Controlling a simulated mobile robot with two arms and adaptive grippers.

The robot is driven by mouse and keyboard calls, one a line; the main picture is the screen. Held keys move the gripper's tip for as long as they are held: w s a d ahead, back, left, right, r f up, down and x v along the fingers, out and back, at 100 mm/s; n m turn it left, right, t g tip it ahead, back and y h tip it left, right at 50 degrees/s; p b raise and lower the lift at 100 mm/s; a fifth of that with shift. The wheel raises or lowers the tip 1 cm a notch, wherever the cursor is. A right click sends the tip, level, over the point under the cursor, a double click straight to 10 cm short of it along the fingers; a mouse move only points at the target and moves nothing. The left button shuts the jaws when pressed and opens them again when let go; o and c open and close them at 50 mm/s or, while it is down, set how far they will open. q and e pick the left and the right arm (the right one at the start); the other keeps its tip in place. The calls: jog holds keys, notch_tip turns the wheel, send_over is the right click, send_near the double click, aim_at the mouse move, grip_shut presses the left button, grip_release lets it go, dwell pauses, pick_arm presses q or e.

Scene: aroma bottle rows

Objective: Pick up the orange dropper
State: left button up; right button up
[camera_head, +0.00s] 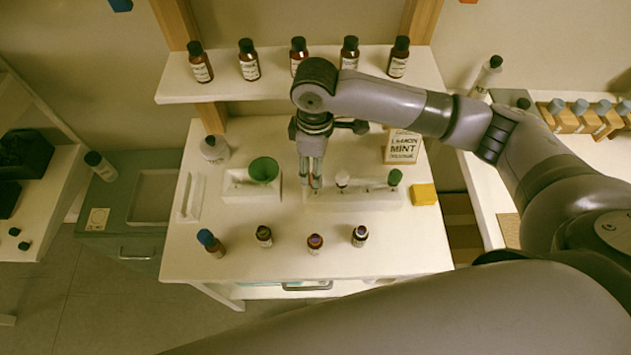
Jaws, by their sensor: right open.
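A low white rack (352,201) stands on the white table. It carries a white-topped dropper (342,178) and a green-topped dropper (394,177), with small dark parts between them. My right gripper (311,182) points down at the rack's left end, with its fingers open by a narrow gap. My left gripper is not in view.
A green funnel (263,170) sits in a white holder left of the gripper. A yellow block (423,194) lies right of the rack. A shelf (270,84) of brown bottles is behind.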

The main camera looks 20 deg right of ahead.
jog(key=shift+f, duration=0.5)
jog(key=f, duration=0.1)
jog(key=f+p, duration=0.1)
jog(key=f, duration=0.1)
jog(key=shift+w+d+f+p, duration=0.1)
jog(key=shift+w+f+p, duration=0.15)
jog(key=shift+f+p, duration=0.1)
jog(key=shift+f, duration=0.4)
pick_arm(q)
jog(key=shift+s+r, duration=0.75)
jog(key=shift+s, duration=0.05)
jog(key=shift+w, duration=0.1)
pick_arm(e)
jog(key=shift+c, duration=0.2)
jog(key=c, duration=0.4)
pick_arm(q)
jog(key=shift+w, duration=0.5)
pick_arm(e)
jog(key=shift+c, duration=1.4)
